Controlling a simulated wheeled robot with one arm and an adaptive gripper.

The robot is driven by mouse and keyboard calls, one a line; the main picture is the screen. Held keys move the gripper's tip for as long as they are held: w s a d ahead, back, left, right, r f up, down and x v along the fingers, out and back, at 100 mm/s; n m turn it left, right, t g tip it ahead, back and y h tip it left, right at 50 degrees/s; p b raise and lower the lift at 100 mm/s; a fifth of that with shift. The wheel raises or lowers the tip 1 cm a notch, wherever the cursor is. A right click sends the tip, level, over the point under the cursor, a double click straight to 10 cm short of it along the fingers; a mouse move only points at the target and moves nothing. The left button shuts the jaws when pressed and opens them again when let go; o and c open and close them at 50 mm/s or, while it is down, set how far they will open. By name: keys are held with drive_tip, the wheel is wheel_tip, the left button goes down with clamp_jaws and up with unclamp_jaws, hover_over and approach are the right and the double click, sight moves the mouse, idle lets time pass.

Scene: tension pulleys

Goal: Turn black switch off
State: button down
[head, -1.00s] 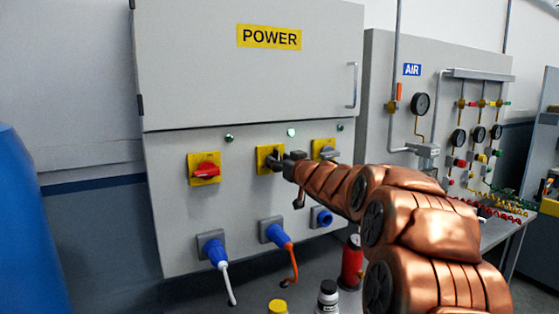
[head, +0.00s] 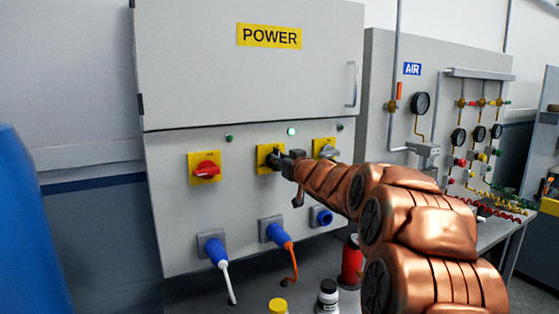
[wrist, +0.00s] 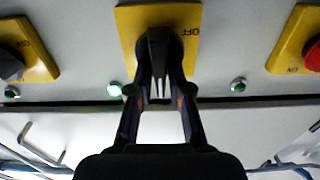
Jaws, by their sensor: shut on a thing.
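The black switch (wrist: 158,48) sits on a yellow plate (wrist: 126,18) in the middle of the wrist view, which shows the panel upside down. The word OFF is on the plate beside it. My gripper (wrist: 160,84) is shut on the black switch, with a finger on each side. In the head view my gripper (head: 281,162) reaches the panel from the right, at the middle yellow plate (head: 264,152). It hides part of the switch there. The knob's exact angle is hard to tell.
A red switch (head: 206,169) is to the left and a grey switch (head: 327,152) to the right. The green lamp (head: 291,131) above the black switch is lit. Blue plugs (head: 276,233) stick out below. A blue object (head: 25,230) stands at the left edge.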

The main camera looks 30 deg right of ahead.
drive_tip(key=shift+n, duration=0.4)
drive_tip(key=shift+a+f+n+b, duration=0.2)
drive_tip(key=shift+n+b, duration=0.9)
drive_tip(key=shift+n, duration=1.75)
drive_tip(key=shift+a+f+n+b, duration=0.2)
drive_tip(key=shift+n+b, duration=0.95)
drive_tip(key=shift+n, duration=1.65)
drive_tip(key=shift+a+f+n+b, duration=0.2)
drive_tip(key=shift+n+b, duration=0.9)
drive_tip(key=shift+n, duration=1.75)
drive_tip(key=c, duration=1.1)
unclamp_jaws()
